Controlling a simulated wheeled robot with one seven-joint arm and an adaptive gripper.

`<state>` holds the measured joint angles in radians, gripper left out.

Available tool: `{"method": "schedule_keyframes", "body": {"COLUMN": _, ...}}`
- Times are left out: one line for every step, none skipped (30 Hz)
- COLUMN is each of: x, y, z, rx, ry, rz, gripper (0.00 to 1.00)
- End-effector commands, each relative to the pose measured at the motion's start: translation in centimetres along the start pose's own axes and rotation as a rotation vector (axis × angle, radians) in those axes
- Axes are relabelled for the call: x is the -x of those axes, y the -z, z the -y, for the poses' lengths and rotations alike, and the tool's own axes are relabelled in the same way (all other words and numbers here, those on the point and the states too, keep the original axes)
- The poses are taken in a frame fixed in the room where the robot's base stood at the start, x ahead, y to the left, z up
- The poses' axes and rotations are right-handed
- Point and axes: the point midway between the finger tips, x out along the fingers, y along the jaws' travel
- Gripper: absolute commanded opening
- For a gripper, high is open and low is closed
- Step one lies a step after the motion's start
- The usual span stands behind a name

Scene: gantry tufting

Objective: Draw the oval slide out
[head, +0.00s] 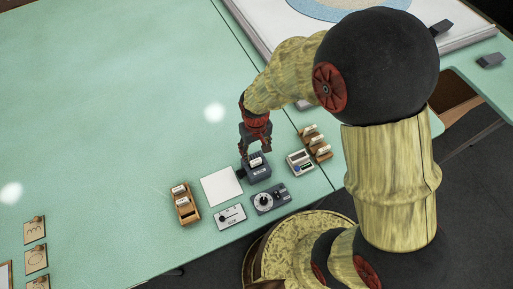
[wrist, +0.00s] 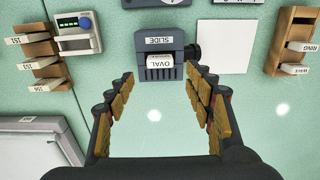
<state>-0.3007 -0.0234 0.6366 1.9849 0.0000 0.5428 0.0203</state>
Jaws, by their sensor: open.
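The oval slide (wrist: 160,61) is a small white tab marked OVAL, sitting in the front slot of a dark grey holder (wrist: 165,43) marked SLIDE. In the head view the holder (head: 258,173) stands near the table's front edge, with the white slide (head: 256,161) showing at its top. My gripper (wrist: 160,74) is open in the wrist view. Its two fingers are spread to either side of the slide's tab, apart from it, and nothing is between them. In the head view my gripper (head: 255,153) is just above the holder.
A wooden rack (head: 184,205) with white slides stands left, another (head: 317,142) right. A white sheet (head: 221,187) lies left of the holder. A small meter (head: 299,162), a dial box (head: 269,200) and a white switch plate (head: 230,217) crowd around.

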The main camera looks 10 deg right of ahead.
Motion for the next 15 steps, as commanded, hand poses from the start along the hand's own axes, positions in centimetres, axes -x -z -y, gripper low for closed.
{"method": "schedule_keyframes", "body": {"x": -0.7, "y": 0.0, "z": 0.0, "rx": 0.0, "ry": 0.0, "rz": 0.001, "gripper": 0.53}}
{"method": "schedule_keyframes", "body": {"x": -1.0, "y": 0.0, "z": 0.0, "rx": 0.0, "ry": 0.0, "rz": 0.001, "gripper": 0.53}}
{"method": "schedule_keyframes", "body": {"x": -1.5, "y": 0.0, "z": 0.0, "rx": 0.0, "ry": 0.0, "rz": 0.001, "gripper": 0.53}}
{"method": "schedule_keyframes", "body": {"x": -1.9, "y": 0.0, "z": 0.0, "rx": 0.0, "ry": 0.0, "rz": 0.001, "gripper": 0.53}}
{"method": "schedule_keyframes", "body": {"x": -2.2, "y": 0.0, "z": 0.0, "rx": 0.0, "ry": 0.0, "rz": 0.001, "gripper": 0.53}}
{"method": "schedule_keyframes", "body": {"x": -2.8, "y": 0.0, "z": 0.0, "rx": 0.0, "ry": 0.0, "rz": 0.001, "gripper": 0.53}}
{"method": "schedule_keyframes", "body": {"x": -3.2, "y": 0.0, "z": 0.0, "rx": 0.0, "ry": 0.0, "rz": 0.001, "gripper": 0.53}}
{"method": "schedule_keyframes", "body": {"x": -3.6, "y": -0.1, "z": 0.0, "rx": 0.0, "ry": 0.0, "rz": 0.001, "gripper": 0.53}}
{"method": "schedule_keyframes", "body": {"x": -4.2, "y": -0.1, "z": 0.0, "rx": 0.0, "ry": 0.0, "rz": 0.002, "gripper": 0.53}}
{"method": "schedule_keyframes", "body": {"x": -4.6, "y": -0.1, "z": 0.0, "rx": 0.0, "ry": 0.0, "rz": 0.002, "gripper": 0.53}}
{"method": "schedule_keyframes", "body": {"x": -5.0, "y": -0.1, "z": 0.0, "rx": 0.0, "ry": 0.0, "rz": 0.003, "gripper": 0.53}}
{"method": "schedule_keyframes", "body": {"x": -5.5, "y": -0.1, "z": 0.0, "rx": 0.0, "ry": 0.0, "rz": 0.003, "gripper": 0.53}}
{"method": "schedule_keyframes", "body": {"x": -5.9, "y": -0.1, "z": 0.0, "rx": 0.0, "ry": 0.0, "rz": 0.003, "gripper": 0.53}}
{"method": "schedule_keyframes", "body": {"x": -6.2, "y": -0.1, "z": 0.0, "rx": 0.0, "ry": 0.0, "rz": 0.003, "gripper": 0.53}}
{"method": "schedule_keyframes", "body": {"x": -6.7, "y": -0.1, "z": 0.0, "rx": 0.0, "ry": 0.0, "rz": 0.002, "gripper": 0.53}}
